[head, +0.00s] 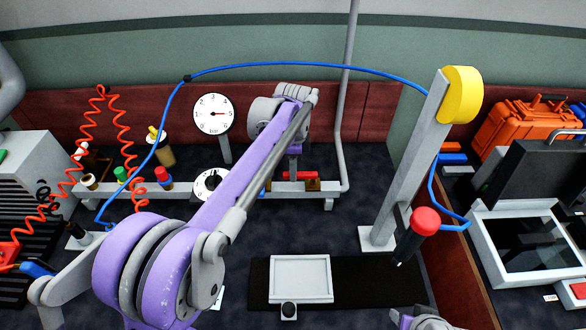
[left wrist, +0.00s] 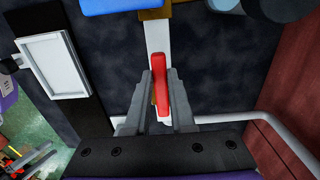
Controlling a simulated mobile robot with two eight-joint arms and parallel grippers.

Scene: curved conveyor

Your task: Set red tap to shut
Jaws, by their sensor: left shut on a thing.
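The red tap (head: 309,175) has a red lever handle on a brass body, on the right part of the pale pipe rail in the head view. In the left wrist view, the red handle (left wrist: 160,88) lies roughly in line with the pale pipe (left wrist: 158,35). My left gripper (head: 293,168) points down at the tap. In the left wrist view, my left gripper's fingers (left wrist: 159,80) are closed on the handle, one on each side. My left arm covers part of the rail in the head view.
A grey vertical pipe (head: 341,130) stands close right of the tap. A dial gauge (head: 213,114) stands behind the rail at left. A white tray (head: 300,277) lies on a black mat in front. A grey post with a yellow top (head: 461,95) stands at right.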

